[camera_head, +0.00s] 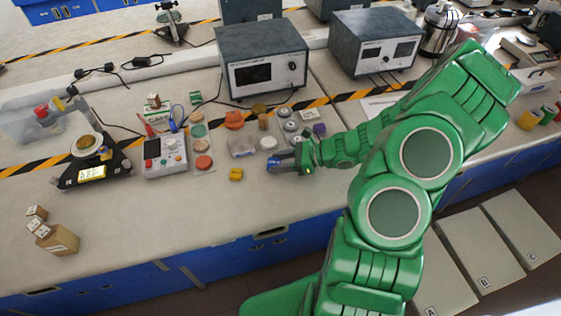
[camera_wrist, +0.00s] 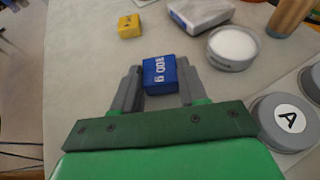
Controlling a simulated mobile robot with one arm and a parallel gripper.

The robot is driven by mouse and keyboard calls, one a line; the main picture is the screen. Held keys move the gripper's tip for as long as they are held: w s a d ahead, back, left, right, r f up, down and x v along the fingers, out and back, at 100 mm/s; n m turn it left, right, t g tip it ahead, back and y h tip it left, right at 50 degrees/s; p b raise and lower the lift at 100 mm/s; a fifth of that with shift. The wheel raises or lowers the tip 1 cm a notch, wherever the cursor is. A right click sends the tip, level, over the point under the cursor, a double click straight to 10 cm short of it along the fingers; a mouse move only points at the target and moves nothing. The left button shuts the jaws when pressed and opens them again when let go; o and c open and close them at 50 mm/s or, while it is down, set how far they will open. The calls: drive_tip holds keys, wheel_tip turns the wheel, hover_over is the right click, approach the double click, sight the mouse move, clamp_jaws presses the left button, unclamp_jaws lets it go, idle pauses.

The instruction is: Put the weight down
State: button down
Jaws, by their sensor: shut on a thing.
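My gripper (camera_wrist: 160,88) is shut on a blue weight (camera_wrist: 160,76) marked with white print that looks like "100 g". The weight sits between the two grey fingers in the wrist view. In the head view my gripper (camera_head: 283,163) is low over the bench near its front edge, with the blue weight (camera_head: 273,164) at its tip. I cannot tell whether the weight touches the bench (camera_head: 215,215). A yellow weight (camera_head: 236,174) lies to the left of it, and it shows at the upper left in the wrist view (camera_wrist: 130,26).
A white-topped round dish (camera_wrist: 233,47) and a pale block (camera_wrist: 200,14) are close by; a grey disc marked A (camera_wrist: 284,122) is at right. A scale (camera_head: 92,172), a control box (camera_head: 164,157) and wooden blocks (camera_head: 57,240) stand left. Bench in front is clear.

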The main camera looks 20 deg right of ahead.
drive_tip(key=shift+f, duration=0.1)
drive_tip(key=c, duration=0.6)
unclamp_jaws()
